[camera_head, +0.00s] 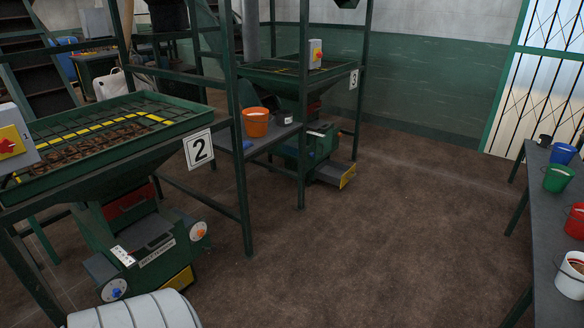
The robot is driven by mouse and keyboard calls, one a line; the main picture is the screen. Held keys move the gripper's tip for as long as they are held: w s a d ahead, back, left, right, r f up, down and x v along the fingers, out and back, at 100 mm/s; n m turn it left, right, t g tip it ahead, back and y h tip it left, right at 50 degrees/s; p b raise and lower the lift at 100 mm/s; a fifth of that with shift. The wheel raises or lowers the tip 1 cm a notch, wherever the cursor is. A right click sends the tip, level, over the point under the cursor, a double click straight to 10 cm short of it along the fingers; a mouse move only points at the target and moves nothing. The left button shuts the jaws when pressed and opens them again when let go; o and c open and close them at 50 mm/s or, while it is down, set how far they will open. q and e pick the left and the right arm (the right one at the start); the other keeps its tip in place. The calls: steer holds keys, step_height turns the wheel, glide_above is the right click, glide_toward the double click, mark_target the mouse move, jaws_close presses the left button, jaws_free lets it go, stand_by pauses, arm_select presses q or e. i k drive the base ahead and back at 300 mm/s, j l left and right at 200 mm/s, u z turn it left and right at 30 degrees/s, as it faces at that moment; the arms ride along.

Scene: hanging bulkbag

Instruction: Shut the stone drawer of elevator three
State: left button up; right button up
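Elevator three (318,143) is a dark green machine under the hopper that carries the number 3 sign (354,79), in the middle of the head view. Low at its front right, its stone drawer (336,171), a grey tray with a yellow front, sticks out from the machine just above the floor. The drawer looks pulled out. The inside of the drawer is too small to make out. Neither of my grippers is in view.
An orange bucket (255,122) stands on a grey bench. A table (546,222) with several buckets runs along the right. The brown floor between is clear.

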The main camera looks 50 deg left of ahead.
mark_target(332, 173)
steer(key=u, duration=1.3)
steer(key=i+z, duration=0.2)
steer(key=i, duration=2.55)
steer(key=i+u, duration=0.1)
steer(key=i, duration=1.15)
steer(key=i+l, duration=0.2)
steer(key=i, duration=1.05)
